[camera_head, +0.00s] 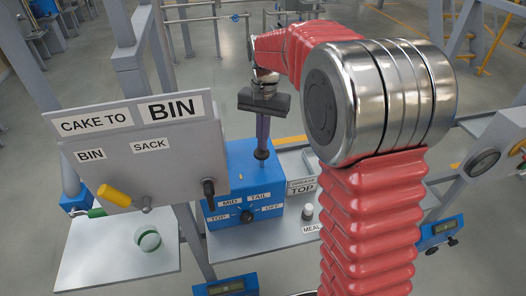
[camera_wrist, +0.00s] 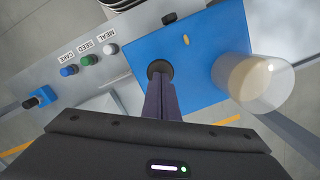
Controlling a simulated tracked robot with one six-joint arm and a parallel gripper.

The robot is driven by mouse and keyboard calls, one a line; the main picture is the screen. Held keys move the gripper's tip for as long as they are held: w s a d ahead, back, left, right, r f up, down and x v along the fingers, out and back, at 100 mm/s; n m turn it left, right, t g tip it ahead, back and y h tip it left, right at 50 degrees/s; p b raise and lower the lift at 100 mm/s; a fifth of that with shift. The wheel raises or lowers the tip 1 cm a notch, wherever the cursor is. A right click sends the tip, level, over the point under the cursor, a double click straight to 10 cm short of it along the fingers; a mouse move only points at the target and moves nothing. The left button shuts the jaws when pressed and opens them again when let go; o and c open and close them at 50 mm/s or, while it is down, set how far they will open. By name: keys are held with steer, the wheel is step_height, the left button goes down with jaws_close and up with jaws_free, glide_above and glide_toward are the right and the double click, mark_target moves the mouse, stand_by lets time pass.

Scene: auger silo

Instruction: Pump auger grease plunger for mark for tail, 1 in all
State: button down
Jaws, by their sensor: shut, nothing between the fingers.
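The blue box (camera_head: 240,165) has a dial (camera_head: 247,216) on its front with labels MID, TAIL, TOP and OFF; I cannot tell which its pointer marks. A black round plunger knob (camera_head: 262,154) stands on the box top and also shows in the wrist view (camera_wrist: 159,66). My gripper (camera_head: 262,146) points down from above with its fingers shut and empty. Its fingertips are at the knob (camera_wrist: 161,80) and cover part of it; whether they touch it is unclear. A small sign (camera_head: 302,187) beside the box reads GREASE and TOP.
A clear jar with tan contents (camera_wrist: 240,75) stands close right of the box top. A grey panel (camera_head: 150,165) reading CAKE TO BIN, with a yellow-handled lever (camera_head: 114,195), stands left. Buttons marked CAKE, SEED and MEAL (camera_wrist: 110,48) line the bench. A green ring (camera_head: 148,239) lies on the left shelf.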

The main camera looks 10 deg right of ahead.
steer(key=shift+f, duration=0.1)
steer(key=shift+f, duration=1)
steer(key=shift+w+d+r, duration=0.3)
steer(key=shift+w+d, duration=0.15)
steer(key=shift+w, duration=0.2)
steer(key=shift+w+d+r, duration=0.25)
steer(key=shift+w+d, duration=0.15)
steer(key=shift+w, duration=0.25)
steer(key=shift+r, duration=0.1)
step_height(320, 180, up, 14)
steer(key=w, duration=0.1)
steer(key=shift+d+f, duration=0.25)
steer(key=shift+d, duration=0.1)
steer(key=shift+w, duration=0.15)
